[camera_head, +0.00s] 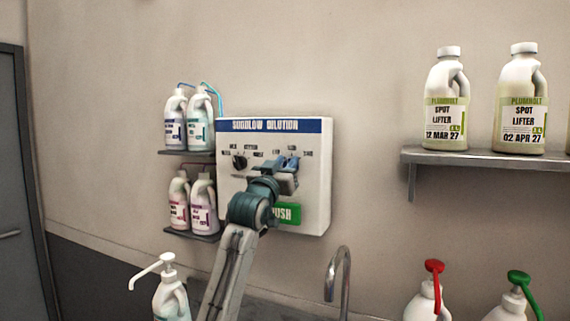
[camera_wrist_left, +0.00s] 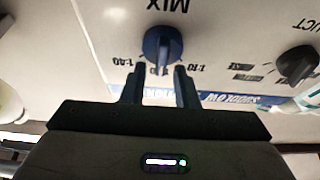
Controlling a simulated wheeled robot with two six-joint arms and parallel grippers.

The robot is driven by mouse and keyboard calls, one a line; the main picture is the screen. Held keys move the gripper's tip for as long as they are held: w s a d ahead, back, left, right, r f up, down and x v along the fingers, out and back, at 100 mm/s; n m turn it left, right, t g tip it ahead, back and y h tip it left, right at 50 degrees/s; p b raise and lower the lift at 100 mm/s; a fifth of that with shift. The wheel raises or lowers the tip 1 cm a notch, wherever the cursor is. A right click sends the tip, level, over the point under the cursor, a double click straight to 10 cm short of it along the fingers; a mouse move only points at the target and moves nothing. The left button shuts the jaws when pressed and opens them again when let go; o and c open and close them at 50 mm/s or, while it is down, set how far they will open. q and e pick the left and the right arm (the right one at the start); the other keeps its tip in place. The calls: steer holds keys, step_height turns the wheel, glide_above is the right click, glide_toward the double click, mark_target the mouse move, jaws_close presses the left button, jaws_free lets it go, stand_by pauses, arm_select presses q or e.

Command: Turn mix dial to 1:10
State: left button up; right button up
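The blue mix dial (camera_wrist_left: 161,43) sits on the white dilution panel (camera_head: 318,180), under the word MIX, which is upside down in the left wrist view. Its ridge points down in that view, between the 1:40 mark on the left and the 1:10 mark on the right. My left gripper (camera_wrist_left: 157,76) is open, with a fingertip on each side of the dial's lower end and gaps between. In the head view my left gripper (camera_head: 286,177) is at the panel's right half and partly covers the dial. My right gripper is out of view.
A black product dial (camera_head: 239,162) is left of the mix dial. Bottles (camera_head: 174,120) stand on small shelves beside the panel. A green button (camera_head: 288,213) is below, partly behind my arm. A tap (camera_head: 337,270) and pump bottles (camera_head: 429,300) are lower right. A shelf (camera_head: 480,159) holds spot lifter jugs.

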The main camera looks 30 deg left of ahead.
arm_select(q)
jaws_close()
steer(key=shift+f, duration=0.1)
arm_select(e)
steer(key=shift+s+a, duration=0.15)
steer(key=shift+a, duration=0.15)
